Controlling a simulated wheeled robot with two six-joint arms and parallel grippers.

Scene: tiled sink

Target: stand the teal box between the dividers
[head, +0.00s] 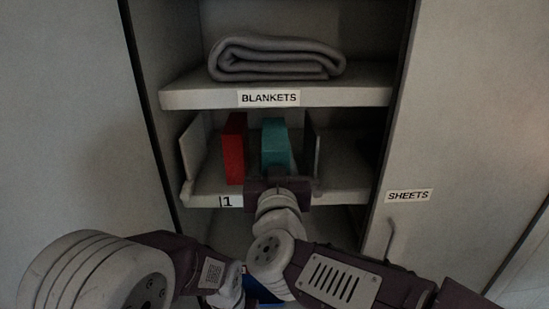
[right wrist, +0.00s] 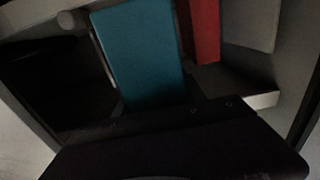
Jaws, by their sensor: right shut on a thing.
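The teal box (head: 274,138) is upright on or just above the lower shelf, between a pale divider (head: 192,147) at left and a dark divider (head: 312,150) at right. A red box (head: 234,148) stands to its left with a gap. My right gripper (head: 278,178) is shut on the teal box from the front; its fingertips are largely hidden. In the right wrist view the teal box (right wrist: 140,55) fills the middle, tilted, with the red box (right wrist: 203,30) beside it. Contact of its bottom with the shelf is hidden.
A folded grey blanket (head: 275,58) lies on the upper shelf (head: 200,96), close above the boxes. The lower shelf (head: 345,180) has free room right of the dark divider. Cabinet walls flank both sides. A blue thing (head: 262,290) shows partly at the bottom.

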